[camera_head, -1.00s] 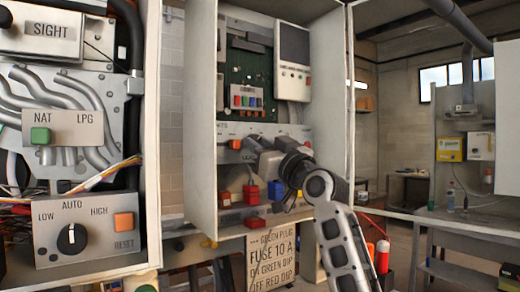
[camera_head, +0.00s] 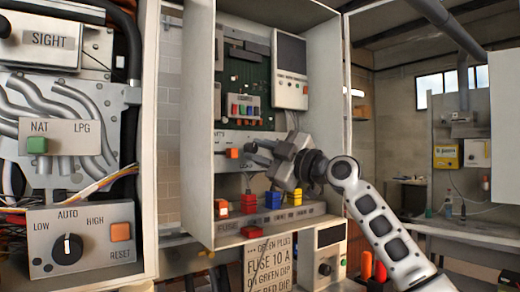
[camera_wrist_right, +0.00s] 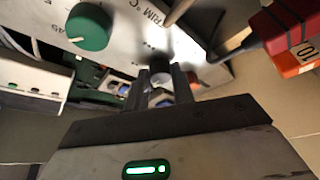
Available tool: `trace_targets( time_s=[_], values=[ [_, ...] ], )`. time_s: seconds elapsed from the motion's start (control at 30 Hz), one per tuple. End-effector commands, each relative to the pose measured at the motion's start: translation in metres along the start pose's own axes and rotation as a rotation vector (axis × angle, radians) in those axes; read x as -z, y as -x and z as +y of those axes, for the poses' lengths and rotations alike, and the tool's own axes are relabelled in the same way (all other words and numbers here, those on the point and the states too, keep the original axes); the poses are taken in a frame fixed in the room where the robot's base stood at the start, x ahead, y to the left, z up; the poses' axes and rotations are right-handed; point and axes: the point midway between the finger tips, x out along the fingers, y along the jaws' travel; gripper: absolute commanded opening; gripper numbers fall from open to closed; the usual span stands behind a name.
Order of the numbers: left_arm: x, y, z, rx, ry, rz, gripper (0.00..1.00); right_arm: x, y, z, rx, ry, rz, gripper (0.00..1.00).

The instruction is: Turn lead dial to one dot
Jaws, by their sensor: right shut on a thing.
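My right gripper (camera_head: 258,151) is at the light control strip (camera_head: 222,139) inside the open cabinet in the head view. The arm hides part of that strip and its labels. In the right wrist view my right gripper (camera_wrist_right: 160,86) has its fingers close together around a small dark grey knob (camera_wrist_right: 160,68) on the panel, which seems to be the lead dial. Its pointer and any dots cannot be read. A green dial (camera_wrist_right: 89,27) with a white mark sits beside it, near the "TRIM °C" lettering. My left gripper is not in view.
Red (camera_head: 248,204), blue (camera_head: 273,200) and yellow (camera_head: 294,198) blocks stand below the strip. An orange switch (camera_head: 231,153) is left of my gripper. A red and orange block (camera_wrist_right: 290,40) with a cable is close at the right in the wrist view. Cabinet walls flank the space.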

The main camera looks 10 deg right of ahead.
Motion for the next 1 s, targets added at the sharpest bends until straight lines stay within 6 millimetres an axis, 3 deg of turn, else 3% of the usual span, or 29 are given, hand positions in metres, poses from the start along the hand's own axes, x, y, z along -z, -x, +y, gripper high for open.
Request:
trace_targets(
  time_s=[0.3, 0.8, 0.83, 0.9, 1.0],
  values=[
    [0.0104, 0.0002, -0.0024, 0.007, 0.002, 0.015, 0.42, 0.0003, 0.0000, 0.0019, 0.040, 0.099, 0.000, 0.02],
    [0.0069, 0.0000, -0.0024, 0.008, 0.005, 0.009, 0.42, 0.0002, 0.0001, 0.0017, 0.047, 0.118, -0.001, 0.02],
    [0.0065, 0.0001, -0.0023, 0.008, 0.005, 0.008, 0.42, 0.0002, 0.0001, 0.0016, 0.047, 0.118, -0.001, 0.30],
    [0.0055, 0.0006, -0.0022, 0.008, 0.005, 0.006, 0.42, 0.0002, 0.0001, 0.0016, 0.046, 0.118, -0.001, 0.46],
    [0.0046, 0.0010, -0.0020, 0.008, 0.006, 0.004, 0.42, 0.0003, 0.0001, 0.0016, 0.046, 0.117, 0.000, 0.46]
  ],
)
